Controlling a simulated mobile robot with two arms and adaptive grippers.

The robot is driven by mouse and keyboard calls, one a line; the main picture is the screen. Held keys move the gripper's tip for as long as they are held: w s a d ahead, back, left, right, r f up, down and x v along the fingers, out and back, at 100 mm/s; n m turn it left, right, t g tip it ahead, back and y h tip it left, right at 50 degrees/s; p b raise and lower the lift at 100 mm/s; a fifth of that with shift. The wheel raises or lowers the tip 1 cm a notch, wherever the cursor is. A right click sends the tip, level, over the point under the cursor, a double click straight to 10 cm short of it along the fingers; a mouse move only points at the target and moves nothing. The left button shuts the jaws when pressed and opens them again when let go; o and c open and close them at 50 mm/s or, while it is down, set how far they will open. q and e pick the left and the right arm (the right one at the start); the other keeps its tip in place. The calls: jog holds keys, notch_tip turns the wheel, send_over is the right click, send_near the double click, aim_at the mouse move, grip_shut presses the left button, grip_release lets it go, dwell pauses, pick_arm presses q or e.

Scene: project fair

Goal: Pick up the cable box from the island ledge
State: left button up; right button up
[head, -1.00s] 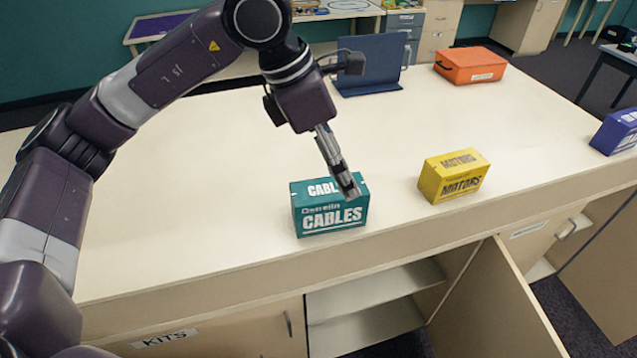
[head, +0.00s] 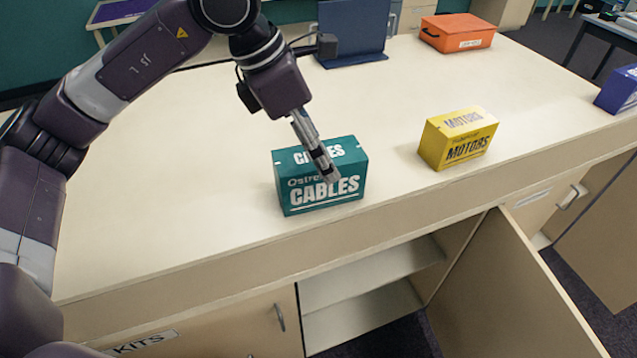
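The cable box (head: 300,195) is a teal carton marked "CABLES". It stands upright near the front edge of the cream island top (head: 180,190). My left gripper (head: 328,172) reaches down from the upper left, its fingers in front of the box's top and upper front face in the picture. I cannot tell whether the fingers touch the box. They are seen edge-on, so their opening does not show. My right gripper is not in view.
A yellow motors box (head: 458,138) stands to the right, and a blue box (head: 618,90) at the far right. An orange case (head: 457,33) and a dark blue panel (head: 352,32) are behind. Below, a cabinet door (head: 505,290) hangs open beside shelves (head: 370,275).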

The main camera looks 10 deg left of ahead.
pick_arm(q)
jog(key=shift+p+x, duration=0.4)
jog(key=shift+x, duration=0.7)
jog(key=p+x, duration=0.1)
jog(key=x, duration=0.2)
jog(key=p+x, duration=0.1)
jog(key=x, duration=0.1)
jog(key=shift+w+a+f+p, duration=0.15)
jog(key=shift+w+a+p, duration=0.05)
jog(key=shift+a+p, duration=0.15)
jog(key=shift+d+f, duration=0.1)
jog(key=shift+f, duration=0.15)
jog(key=shift+w, duration=0.1)
jog(key=shift+f+b, duration=0.2)
jog(key=shift+b, duration=0.1)
jog(key=shift+f+b, duration=0.1)
jog(key=shift+b, duration=0.2)
jog(key=c, duration=1.4)
jog(key=shift+c, duration=0.9)
